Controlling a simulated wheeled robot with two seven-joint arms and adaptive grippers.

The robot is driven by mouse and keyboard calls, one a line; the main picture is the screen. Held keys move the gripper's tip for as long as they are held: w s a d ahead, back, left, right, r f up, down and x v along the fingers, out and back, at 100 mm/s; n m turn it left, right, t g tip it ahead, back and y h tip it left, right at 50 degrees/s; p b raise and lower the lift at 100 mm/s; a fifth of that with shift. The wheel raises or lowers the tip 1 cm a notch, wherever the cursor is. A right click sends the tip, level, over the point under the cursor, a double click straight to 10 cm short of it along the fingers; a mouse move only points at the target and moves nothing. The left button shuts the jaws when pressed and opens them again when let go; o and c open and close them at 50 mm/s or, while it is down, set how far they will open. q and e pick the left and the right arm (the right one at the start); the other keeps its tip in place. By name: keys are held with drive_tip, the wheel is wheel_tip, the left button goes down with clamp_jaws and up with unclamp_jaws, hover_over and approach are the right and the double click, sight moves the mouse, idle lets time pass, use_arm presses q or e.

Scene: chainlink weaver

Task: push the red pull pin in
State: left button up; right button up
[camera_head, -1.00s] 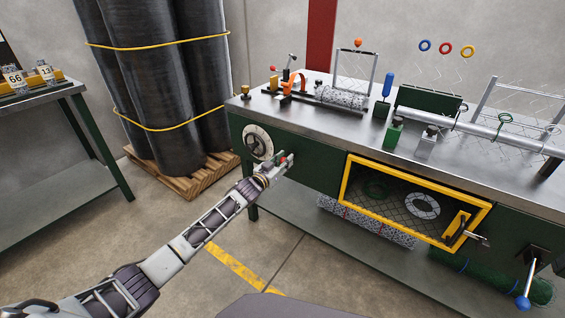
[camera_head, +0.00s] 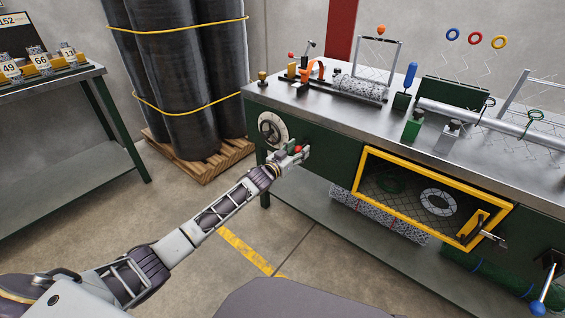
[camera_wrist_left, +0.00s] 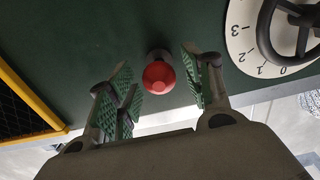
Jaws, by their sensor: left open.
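The red pull pin (camera_wrist_left: 159,77) shows in the left wrist view as a round red knob on a short grey stem, standing out from the dark green panel. It also shows as a small red spot in the head view (camera_head: 298,149). My left gripper (camera_wrist_left: 156,88) is open, with one green-padded finger on each side of the knob and a visible gap to both. In the head view my left gripper (camera_head: 301,153) is at the front of the green bench, just below and right of the white dial. My right gripper is not in view.
The white numbered dial with a dark handwheel (camera_head: 273,130) sits close beside the pin; it fills the upper right of the wrist view (camera_wrist_left: 297,35). A yellow-framed mesh door (camera_head: 432,195) is to the right. Dark rolls (camera_head: 180,90) stand on a pallet at left.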

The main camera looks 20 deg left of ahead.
use_arm(q)
drive_tip(key=v, duration=1)
drive_tip(key=shift+s, duration=0.4)
drive_tip(key=shift+a+r, duration=0.1)
drive_tip(key=shift+a, duration=0.05)
drive_tip(key=shift+s, duration=0.1)
idle(0.5)
